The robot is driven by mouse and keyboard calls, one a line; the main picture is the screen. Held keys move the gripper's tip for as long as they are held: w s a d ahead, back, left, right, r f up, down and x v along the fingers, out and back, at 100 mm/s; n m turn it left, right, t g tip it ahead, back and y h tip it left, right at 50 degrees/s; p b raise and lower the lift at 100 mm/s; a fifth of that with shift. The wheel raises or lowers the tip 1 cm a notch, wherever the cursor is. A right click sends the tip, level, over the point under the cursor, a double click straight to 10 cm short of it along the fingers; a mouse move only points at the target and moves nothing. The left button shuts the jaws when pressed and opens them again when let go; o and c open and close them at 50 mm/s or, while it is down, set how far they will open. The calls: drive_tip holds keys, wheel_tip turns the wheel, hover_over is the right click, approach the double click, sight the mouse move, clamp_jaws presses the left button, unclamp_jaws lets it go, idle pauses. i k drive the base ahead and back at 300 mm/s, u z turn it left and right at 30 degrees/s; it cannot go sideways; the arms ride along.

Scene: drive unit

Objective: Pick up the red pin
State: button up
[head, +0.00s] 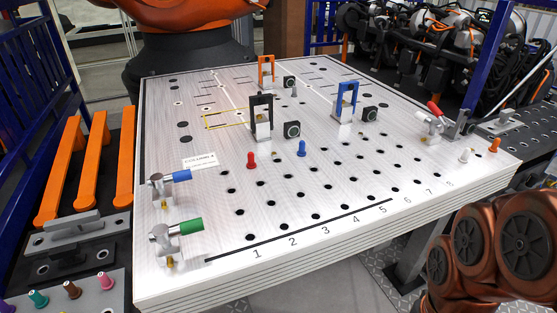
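The red pin (251,160) stands upright on the white board (340,240), near its middle. It is just in front of a black bracket (261,118) and to the left of a blue pin (302,148). Nothing covers the red pin in the head view. Copper-coloured arm links, probably mine, show at the lower right, well apart from the pin. My gripper is not visible in the head view.
Rows of holes lie in front of the red pin. Blue-handled (170,180) and green-handled (176,236) clamps stand at the left edge. An orange bracket (266,72), a blue bracket (346,102) and a red-handled clamp (434,119) stand farther back or right. White (465,155) and orange (494,145) pins are at right.

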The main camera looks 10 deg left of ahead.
sight(252, 165)
drive_tip(key=k, duration=0.6)
drive_tip(key=u, duration=0.8)
drive_tip(key=i, duration=0.65)
drive_tip(key=u, duration=0.65)
drive_tip(key=i, duration=0.95)
drive_tip(key=z, duration=0.3)
